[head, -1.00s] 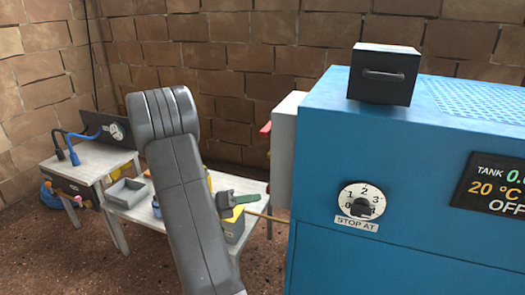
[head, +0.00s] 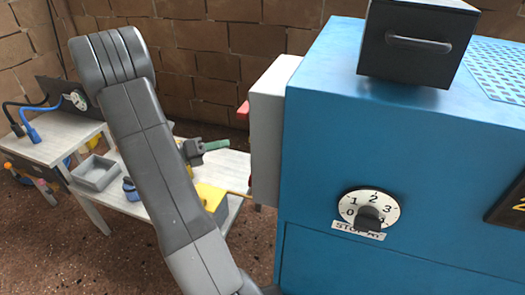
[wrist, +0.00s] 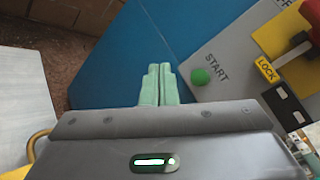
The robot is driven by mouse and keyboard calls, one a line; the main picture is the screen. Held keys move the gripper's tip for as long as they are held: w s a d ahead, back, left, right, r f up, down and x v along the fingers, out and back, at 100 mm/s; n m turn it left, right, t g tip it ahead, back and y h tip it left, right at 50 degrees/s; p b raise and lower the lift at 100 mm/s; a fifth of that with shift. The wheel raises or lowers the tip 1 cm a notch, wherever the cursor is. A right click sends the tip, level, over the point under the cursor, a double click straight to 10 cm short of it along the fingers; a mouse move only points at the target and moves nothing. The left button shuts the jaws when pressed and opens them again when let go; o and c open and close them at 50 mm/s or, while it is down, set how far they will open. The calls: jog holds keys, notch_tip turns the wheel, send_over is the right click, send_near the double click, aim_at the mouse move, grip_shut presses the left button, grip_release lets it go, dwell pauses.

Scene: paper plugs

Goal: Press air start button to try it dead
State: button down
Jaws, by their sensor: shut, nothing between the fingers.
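The green air start button (wrist: 200,77) sits on a grey panel (wrist: 225,92) under the printed word START in the wrist view. This grey panel is the face of a grey box (head: 268,135) on the left side of the blue machine (head: 330,120); the button is hidden in the head view. My gripper (wrist: 160,68) has green fingers pressed together with nothing between them. Its tips show just left of the button in the wrist view, and I see no contact. In the head view my gripper (head: 226,144) points right, toward the grey box, with a gap between.
Beside the button are a yellow LOCK tag (wrist: 267,69) and a red lever (wrist: 294,50). The machine carries a STOP AT dial (head: 369,211) and a black box with handle (head: 415,45). Left stand tables with a grey tray (head: 95,172) and a yellow block (head: 212,197).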

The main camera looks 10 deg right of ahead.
jog(key=s+d+b, duration=0.2)
jog(key=s+d, duration=0.3)
jog(key=d, duration=0.2)
jog(key=shift+d, duration=0.2)
jog(key=shift+d, duration=0.1)
dwell(2.1)
jog(key=shift+s+d, duration=0.2)
jog(key=shift+d, duration=0.05)
jog(key=shift+s+d+p, duration=0.25)
jog(key=shift+d+p, duration=0.05)
jog(key=shift+d, duration=0.1)
dwell(0.8)
jog(key=shift+w+a+p, duration=0.5)
jog(key=shift+a, duration=0.25)
